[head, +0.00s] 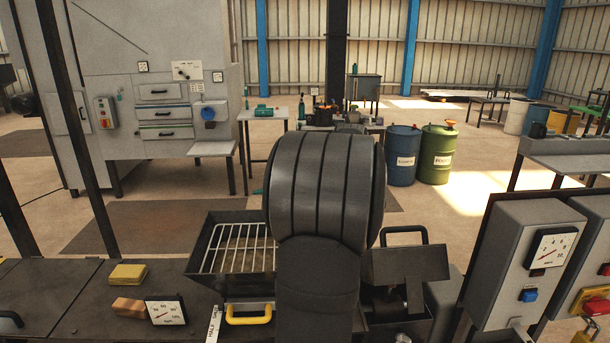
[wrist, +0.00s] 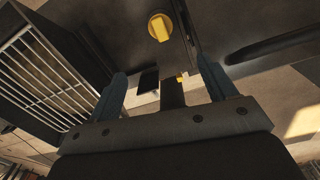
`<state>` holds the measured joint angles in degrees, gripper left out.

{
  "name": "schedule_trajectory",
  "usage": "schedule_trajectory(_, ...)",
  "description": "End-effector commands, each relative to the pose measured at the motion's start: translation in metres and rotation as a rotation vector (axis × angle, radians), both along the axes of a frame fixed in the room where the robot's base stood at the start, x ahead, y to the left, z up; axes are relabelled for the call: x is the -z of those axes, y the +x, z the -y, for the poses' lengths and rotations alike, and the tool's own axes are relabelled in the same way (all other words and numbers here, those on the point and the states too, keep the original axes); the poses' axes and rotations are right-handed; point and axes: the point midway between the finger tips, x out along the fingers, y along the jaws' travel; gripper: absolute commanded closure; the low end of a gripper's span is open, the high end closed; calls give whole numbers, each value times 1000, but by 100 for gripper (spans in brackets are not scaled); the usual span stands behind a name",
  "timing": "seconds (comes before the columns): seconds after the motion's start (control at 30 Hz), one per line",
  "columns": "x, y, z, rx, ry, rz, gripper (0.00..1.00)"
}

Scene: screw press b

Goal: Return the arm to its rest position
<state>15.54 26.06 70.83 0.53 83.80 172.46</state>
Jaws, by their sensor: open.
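My gripper (wrist: 161,72) shows in the wrist view with its two blue-grey fingers apart. No object is visible held between them. Beyond the fingers lie dark panels and a round yellow knob (wrist: 159,27). The slotted rack, a metal grille (wrist: 45,70), is to the left of the fingers. In the head view my dark arm rises large in the middle, and the gripper itself is hidden there.
A tray with a wire rack (head: 238,248) stands left of my arm, with a yellow handle (head: 249,314) in front. A dark metal box (head: 409,264) is close on the right. Gauge panels (head: 527,262) stand farther right. A yellow sponge (head: 128,274) lies on the left bench.

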Motion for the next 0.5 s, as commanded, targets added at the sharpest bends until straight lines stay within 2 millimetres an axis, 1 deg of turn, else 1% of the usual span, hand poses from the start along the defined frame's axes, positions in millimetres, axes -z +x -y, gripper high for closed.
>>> schedule_trajectory(0.17, 21, 0, 1, 2, 0, -3, 23)
schedule_trajectory(0.3, 44, -1, 2, 3, -2, -2, 23)
schedule_trajectory(0.5, 67, 0, 3, 5, -3, 1, 23)
